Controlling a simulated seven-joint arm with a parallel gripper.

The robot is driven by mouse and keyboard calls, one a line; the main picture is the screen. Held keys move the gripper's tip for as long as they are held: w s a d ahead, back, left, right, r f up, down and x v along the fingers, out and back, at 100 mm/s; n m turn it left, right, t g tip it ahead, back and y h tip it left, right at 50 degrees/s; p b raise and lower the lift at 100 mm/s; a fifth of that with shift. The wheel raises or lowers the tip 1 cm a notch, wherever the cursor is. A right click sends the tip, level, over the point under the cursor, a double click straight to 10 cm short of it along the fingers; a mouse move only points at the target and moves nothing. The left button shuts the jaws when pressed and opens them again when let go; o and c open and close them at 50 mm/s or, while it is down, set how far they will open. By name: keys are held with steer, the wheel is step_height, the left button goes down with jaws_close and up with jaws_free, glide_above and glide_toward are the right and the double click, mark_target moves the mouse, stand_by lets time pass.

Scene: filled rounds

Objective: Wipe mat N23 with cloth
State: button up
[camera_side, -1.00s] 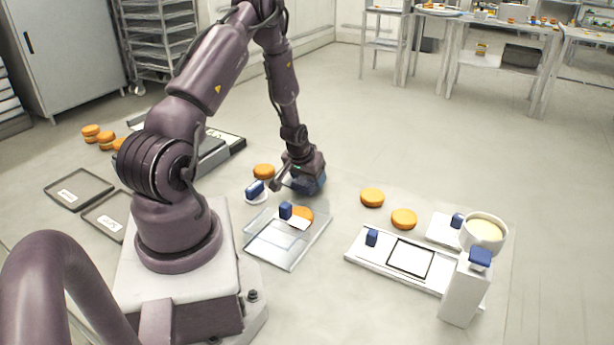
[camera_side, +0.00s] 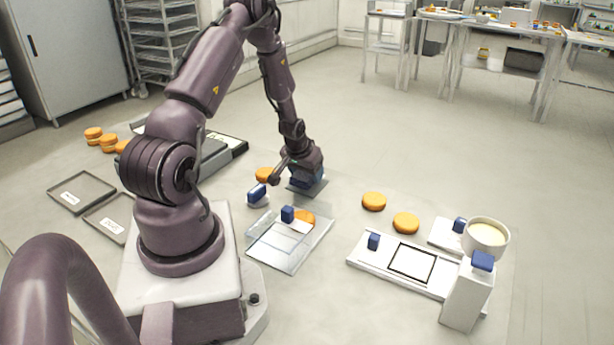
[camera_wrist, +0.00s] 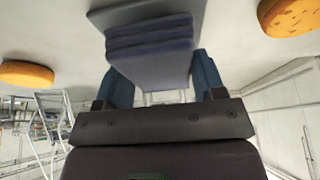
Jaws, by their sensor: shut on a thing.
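My gripper (camera_side: 306,172) is shut on a folded dark blue cloth (camera_wrist: 150,52), which sits between its two blue fingers in the wrist view. A flat grey-blue mat (camera_side: 298,189) lies under the gripper in the side view, partly hidden by it. In the wrist view a grey mat edge (camera_wrist: 112,17) shows behind the cloth. I cannot tell whether the cloth touches the mat, and no N23 label is readable.
A glass tray (camera_side: 290,262) with a blue-handled tool and an orange round stands in front. Orange rounds (camera_side: 374,201) lie right and left. A white board (camera_side: 370,264), a cream bowl (camera_side: 487,232) and a white block (camera_side: 464,298) stand at right. Dark trays (camera_side: 80,192) lie left.

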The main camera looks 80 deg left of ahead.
steer(key=shift+d+r, duration=0.1)
steer(key=shift+r, duration=2.15)
steer(key=w+d+r+m+h, duration=0.1)
steer(key=w+d+r+m, duration=0.1)
steer(key=w+d+r, duration=0.3)
steer(key=w+d+r+m+t, duration=0.1)
steer(key=w+d+m, duration=0.15)
steer(key=d, duration=0.45)
steer(key=w+d+r+m+h, duration=0.1)
steer(key=w+d+r, duration=0.2)
steer(key=w+d, duration=0.25)
steer(key=s+d+r+m, duration=0.1)
steer(key=s+d, duration=0.1)
steer(key=d, duration=0.6)
steer(key=s+d+r+m+h, duration=0.1)
steer(key=s+d+r+m, duration=0.1)
steer(key=d, duration=0.6)
steer(key=shift+s+d+r, duration=0.15)
steer(key=shift+s, duration=0.55)
steer(key=shift+m, duration=0.25)
